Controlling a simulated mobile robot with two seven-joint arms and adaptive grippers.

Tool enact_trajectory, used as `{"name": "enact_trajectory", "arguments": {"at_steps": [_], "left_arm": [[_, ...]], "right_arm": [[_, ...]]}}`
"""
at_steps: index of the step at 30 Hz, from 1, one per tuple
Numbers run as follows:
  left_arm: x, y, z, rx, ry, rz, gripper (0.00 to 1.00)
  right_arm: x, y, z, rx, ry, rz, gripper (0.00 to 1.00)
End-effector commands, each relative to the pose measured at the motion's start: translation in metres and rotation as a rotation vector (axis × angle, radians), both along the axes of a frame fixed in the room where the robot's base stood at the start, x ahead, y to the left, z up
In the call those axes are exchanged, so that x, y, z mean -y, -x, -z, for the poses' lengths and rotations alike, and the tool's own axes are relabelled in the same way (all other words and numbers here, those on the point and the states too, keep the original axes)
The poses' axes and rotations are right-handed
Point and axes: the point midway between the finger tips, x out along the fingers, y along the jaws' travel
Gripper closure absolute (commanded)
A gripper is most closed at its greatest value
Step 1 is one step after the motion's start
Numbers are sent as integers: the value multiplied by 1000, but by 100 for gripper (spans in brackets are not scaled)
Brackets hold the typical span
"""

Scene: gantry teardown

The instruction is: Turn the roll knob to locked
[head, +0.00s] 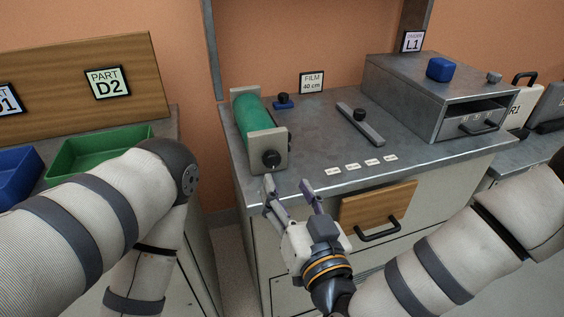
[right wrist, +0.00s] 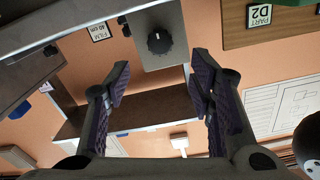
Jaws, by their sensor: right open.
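The roll knob (head: 271,159) is a black round knob on the grey end plate (head: 254,146) of the green film roll (head: 248,115), at the counter's front left edge. In the right wrist view the knob (right wrist: 159,42) shows a small pale mark, and I cannot tell which setting it points to. My right gripper (head: 287,185) is open and empty, below and in front of the knob, not touching it. In the right wrist view its fingers (right wrist: 160,80) stand apart with the knob beyond the gap. My left arm shows, but its gripper is out of view.
A blue piece with a black knob (head: 284,102) and a grey bar with a black knob (head: 361,123) sit on the counter (head: 318,156). A metal box (head: 440,88) with a blue block (head: 439,69) stands right. A wooden drawer (head: 375,213) is below. A green bin (head: 92,152) is left.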

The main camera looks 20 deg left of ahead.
Motion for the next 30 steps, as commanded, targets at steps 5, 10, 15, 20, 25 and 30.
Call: {"name": "enact_trajectory", "arguments": {"at_steps": [5, 10, 15, 20, 25, 30], "left_arm": [[0, 6, 7, -21, 0, 0, 100], [0, 10, 11, -33, -1, 0, 100], [0, 11, 11, -35, 0, 1, 100], [0, 10, 11, -34, 0, 1, 100], [0, 10, 11, -34, 0, 1, 100], [0, 10, 11, -34, 0, 1, 100]], "right_arm": [[-25, -38, 4, -5, -1, 2, 51], [-43, -63, 4, -6, 0, 0, 51], [-48, -72, 2, -6, 2, -2, 51], [-48, -72, 2, -5, 1, -1, 51], [-48, -71, 2, -6, 2, -2, 80], [-48, -71, 2, -6, 2, -2, 99]]}}
